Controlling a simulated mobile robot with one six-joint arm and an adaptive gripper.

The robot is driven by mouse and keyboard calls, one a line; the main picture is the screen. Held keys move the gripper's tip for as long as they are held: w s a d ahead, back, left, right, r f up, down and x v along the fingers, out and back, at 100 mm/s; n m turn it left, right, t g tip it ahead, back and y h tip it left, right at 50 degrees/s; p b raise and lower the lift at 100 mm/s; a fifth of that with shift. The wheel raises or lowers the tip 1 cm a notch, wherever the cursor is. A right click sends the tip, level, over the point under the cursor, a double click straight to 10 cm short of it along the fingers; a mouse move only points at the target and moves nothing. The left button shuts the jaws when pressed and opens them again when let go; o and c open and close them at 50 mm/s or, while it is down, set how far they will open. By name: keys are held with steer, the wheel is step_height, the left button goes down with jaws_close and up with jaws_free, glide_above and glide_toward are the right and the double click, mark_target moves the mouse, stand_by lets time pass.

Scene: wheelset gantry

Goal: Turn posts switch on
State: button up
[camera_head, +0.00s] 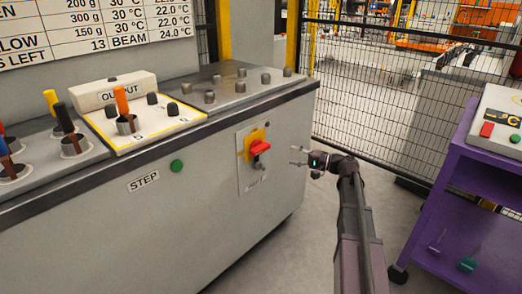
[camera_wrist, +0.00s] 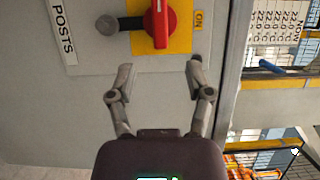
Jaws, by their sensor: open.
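The posts switch is a red rotary knob (camera_head: 260,147) on a yellow plate (camera_head: 246,154), fixed to a light panel on the grey cabinet's front. It also shows in the wrist view as a red knob (camera_wrist: 160,22), its bar running up and down the picture. An "ON" label (camera_wrist: 198,19) is at the right of the yellow plate, and a "POSTS" label (camera_wrist: 62,32) is further left. The bar is crosswise to the direction of "ON". My gripper (camera_head: 298,156) is open and empty, in front of the knob and apart from it. Its fingers (camera_wrist: 160,72) are spread below the knob in the wrist view.
A round grey part (camera_wrist: 107,25) is beside the yellow plate. A green button (camera_head: 176,166) and a "STEP" label (camera_head: 143,181) are further left on the cabinet (camera_head: 200,215). Levers and knobs stand on top. A mesh fence (camera_head: 365,110) is behind; a purple cart (camera_head: 465,205) is right.

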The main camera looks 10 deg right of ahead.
mark_target(264, 150)
steer(key=x, duration=1.2)
steer(key=shift+w+a, duration=0.1)
steer(key=shift+a, duration=0.25)
steer(key=shift+c, duration=0.2)
jaws_close()
